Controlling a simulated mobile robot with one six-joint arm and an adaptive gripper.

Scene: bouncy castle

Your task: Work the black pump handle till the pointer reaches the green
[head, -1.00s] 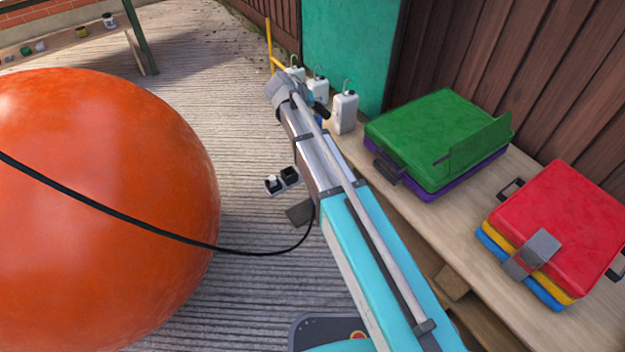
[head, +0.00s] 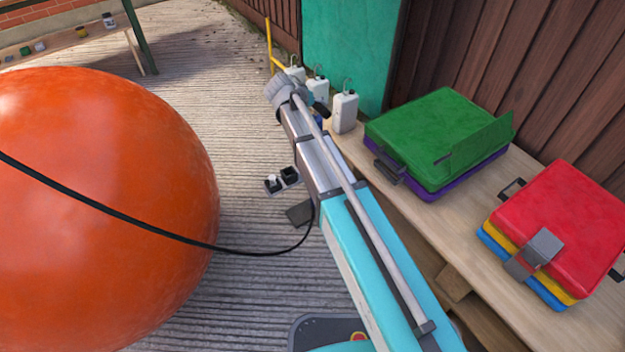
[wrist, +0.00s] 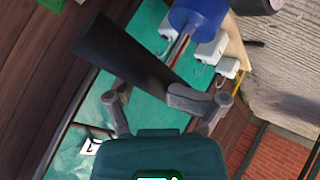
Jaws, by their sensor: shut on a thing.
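The black pump handle (wrist: 135,58) runs slantwise across the wrist view, between the fingers of my gripper (wrist: 160,95). My gripper is shut on it. A metal rod (wrist: 178,48) leads from the handle to a blue cylinder (wrist: 198,14), the pump body. In the head view a small end of the black handle (head: 320,109) shows past the end of my arm, with a bit of the blue pump body (head: 318,122) below it. My arm hides the gripper there. I cannot make out the pointer or the green in either view.
White jugs (head: 345,112) stand close by at the bench's far end. The wooden bench (head: 440,222) bears a green case (head: 435,130) and a red case (head: 560,210). A large orange ball (head: 100,210) fills the left. A black cable crosses it.

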